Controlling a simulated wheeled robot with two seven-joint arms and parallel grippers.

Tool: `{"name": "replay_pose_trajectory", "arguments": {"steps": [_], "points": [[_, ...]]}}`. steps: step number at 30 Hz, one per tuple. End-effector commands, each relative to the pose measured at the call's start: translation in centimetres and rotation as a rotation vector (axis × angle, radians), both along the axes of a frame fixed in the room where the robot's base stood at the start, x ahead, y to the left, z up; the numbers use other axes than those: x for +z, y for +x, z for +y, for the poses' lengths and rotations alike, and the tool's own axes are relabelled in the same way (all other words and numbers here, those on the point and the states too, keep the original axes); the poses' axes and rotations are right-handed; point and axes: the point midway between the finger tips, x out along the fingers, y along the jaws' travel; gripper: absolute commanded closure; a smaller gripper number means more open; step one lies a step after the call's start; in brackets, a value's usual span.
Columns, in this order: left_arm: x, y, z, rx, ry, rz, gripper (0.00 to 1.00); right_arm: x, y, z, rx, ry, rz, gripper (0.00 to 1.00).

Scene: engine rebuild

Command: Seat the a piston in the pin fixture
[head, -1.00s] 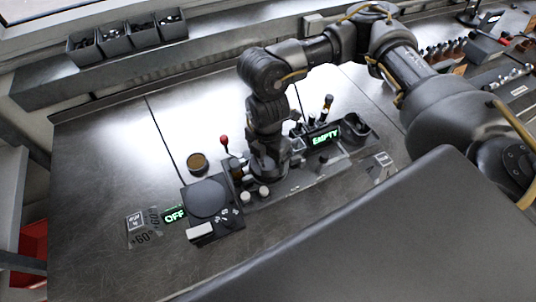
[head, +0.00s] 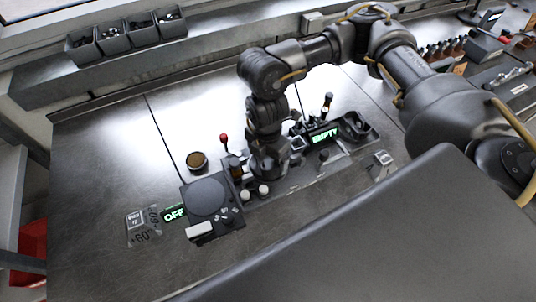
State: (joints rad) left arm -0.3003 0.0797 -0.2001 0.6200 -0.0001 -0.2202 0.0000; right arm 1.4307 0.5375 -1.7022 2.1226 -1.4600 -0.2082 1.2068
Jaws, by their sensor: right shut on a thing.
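My right gripper (head: 266,172) points straight down over the middle of the fixture assembly on the steel bench. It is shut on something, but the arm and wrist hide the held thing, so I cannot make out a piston. The fixture (head: 310,165) stands around and beside the gripper, with an "EMPTY" display (head: 325,136) lit green to the right. I cannot tell whether the gripper touches the fixture. My left gripper is not in view.
A dark heater-like unit (head: 207,197) with an "OFF" display (head: 174,213) stands left of the gripper. A red-knobbed lever (head: 224,139) and a small round brown-topped pot (head: 197,161) are near it. Grey bins (head: 114,38) line the back shelf. The left bench is clear.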

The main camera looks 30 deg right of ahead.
Motion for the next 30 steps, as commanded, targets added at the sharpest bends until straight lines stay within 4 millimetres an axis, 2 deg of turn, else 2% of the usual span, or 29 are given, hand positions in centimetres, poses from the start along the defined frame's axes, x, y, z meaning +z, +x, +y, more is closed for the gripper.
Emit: {"name": "replay_pose_trajectory", "arguments": {"steps": [30], "points": [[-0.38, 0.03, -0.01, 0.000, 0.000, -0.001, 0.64, -0.73, 0.03, 0.02, 0.000, 0.000, -0.001, 0.49]]}}
